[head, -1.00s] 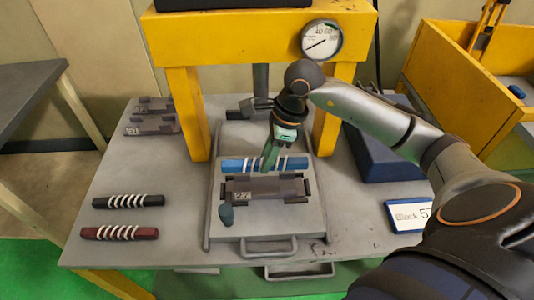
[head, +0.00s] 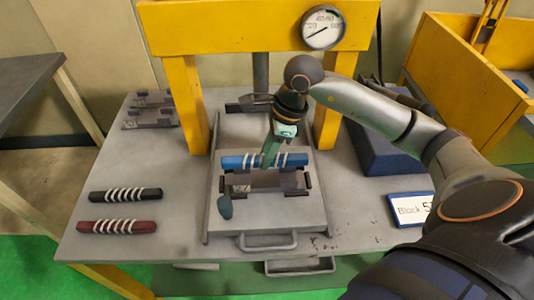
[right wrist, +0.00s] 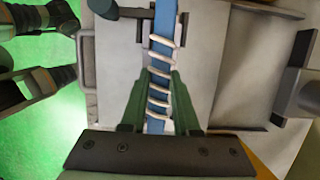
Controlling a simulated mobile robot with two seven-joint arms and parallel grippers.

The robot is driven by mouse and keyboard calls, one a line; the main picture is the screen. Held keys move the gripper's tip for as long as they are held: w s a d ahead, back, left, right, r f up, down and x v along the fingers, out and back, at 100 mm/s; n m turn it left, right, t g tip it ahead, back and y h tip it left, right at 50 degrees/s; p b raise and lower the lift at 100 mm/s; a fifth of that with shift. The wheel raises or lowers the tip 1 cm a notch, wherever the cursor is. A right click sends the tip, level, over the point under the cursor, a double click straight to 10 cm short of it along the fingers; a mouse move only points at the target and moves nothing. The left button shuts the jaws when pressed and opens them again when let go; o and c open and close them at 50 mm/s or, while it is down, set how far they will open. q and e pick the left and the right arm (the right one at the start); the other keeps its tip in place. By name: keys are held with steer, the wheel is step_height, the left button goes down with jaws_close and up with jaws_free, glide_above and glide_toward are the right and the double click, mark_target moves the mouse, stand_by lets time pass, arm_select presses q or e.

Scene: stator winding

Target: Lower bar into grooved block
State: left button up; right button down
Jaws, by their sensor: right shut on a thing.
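A blue bar (head: 235,162) wound with white cord lies crosswise in my right gripper (head: 269,162). The gripper is shut on its middle; in the right wrist view the green fingers (right wrist: 159,92) sit on both sides of the blue bar (right wrist: 161,28). The dark grooved block (head: 265,181) rests on the sliding plate under the press. The bar appears over the block's back part and hides some of its top. I cannot tell whether bar and block touch. In the right wrist view parts of the block (right wrist: 140,27) show beside the bar's end. My left gripper is not in view.
A yellow press frame (head: 187,103) with a dial gauge (head: 323,27) stands around the plate (head: 270,215). A black bar (head: 126,195) and a red bar (head: 116,226) lie at left. A blue-grey knob (head: 225,206) stands at the plate's front left.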

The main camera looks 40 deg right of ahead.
mark_target(267, 178)
stand_by(0.3)
steer(key=shift+f+b, duration=1.65)
steer(key=shift+b, duration=0.05)
steer(key=shift+f+b, duration=0.85)
steer(key=c, duration=0.6)
jaws_free()
steer(key=shift+o, duration=0.5)
steer(key=shift+f, duration=0.1)
